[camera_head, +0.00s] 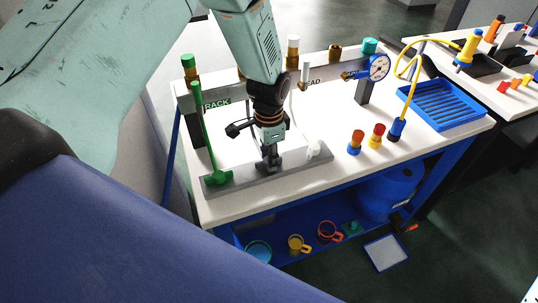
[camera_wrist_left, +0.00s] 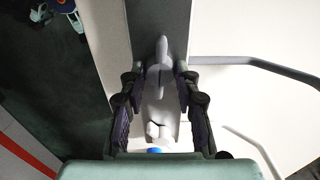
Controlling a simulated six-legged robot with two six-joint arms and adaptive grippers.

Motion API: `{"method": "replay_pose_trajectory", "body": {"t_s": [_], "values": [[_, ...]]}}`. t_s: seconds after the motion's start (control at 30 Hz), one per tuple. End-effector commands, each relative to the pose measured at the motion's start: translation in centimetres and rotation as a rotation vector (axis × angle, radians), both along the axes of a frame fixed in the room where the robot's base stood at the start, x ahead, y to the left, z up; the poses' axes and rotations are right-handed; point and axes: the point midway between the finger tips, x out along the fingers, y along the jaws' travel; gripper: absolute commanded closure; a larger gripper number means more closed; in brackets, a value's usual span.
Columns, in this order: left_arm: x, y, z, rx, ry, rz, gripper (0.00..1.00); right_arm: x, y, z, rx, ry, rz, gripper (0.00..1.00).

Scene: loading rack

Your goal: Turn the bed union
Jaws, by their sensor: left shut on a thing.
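My left gripper (camera_head: 270,163) points down onto the grey bed strip (camera_head: 295,165) at the front of the white table. In the left wrist view my left gripper (camera_wrist_left: 160,82) has its two fingers on either side of a pale grey fitting (camera_wrist_left: 161,105), apparently the bed union, and is shut on it. The fitting has a thin upright fin, and a blue spot shows near its lower end. In the head view the gripper mostly hides it. A green valve handle (camera_head: 218,177) is at the strip's left end and a white knob (camera_head: 314,150) is to the right. My right gripper is not in view.
Behind stand a RACK label (camera_head: 216,103), a pressure gauge (camera_head: 379,67) and capped posts. Several coloured fittings (camera_head: 375,136) and a blue tray (camera_head: 443,104) are at the right. Cups (camera_head: 298,244) sit on the shelf below. The white tabletop right of the strip is partly clear.

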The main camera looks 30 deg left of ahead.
Motion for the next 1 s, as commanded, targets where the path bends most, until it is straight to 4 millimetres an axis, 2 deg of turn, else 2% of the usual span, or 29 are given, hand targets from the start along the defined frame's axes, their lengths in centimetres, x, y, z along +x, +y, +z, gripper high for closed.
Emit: {"method": "replay_pose_trajectory", "body": {"t_s": [0.03, 0.1, 0.13, 0.37, 0.73, 0.87, 1.0], "values": [[0.6, 0.1, 0.5, 0.001, -0.016, -0.003, 1.00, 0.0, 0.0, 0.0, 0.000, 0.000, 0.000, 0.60], [0.6, 0.1, 0.5, 0.001, -0.016, -0.003, 1.00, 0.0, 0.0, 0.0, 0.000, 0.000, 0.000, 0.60], [0.6, 0.1, 0.5, 0.001, -0.016, -0.003, 0.66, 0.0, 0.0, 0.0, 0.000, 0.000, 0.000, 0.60], [0.3, 0.0, 0.3, 0.000, -0.008, -0.001, 0.46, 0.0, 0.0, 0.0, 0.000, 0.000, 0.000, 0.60], [0.1, 0.0, 0.5, 0.000, -0.004, 0.001, 0.45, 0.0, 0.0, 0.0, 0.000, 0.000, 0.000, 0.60], [0.2, 0.0, 2.2, 0.000, -0.005, 0.001, 0.45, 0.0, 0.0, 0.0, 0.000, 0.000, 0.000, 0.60], [0.2, 0.0, 5.1, 0.000, -0.008, 0.001, 0.45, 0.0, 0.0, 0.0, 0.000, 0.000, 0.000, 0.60]]}}
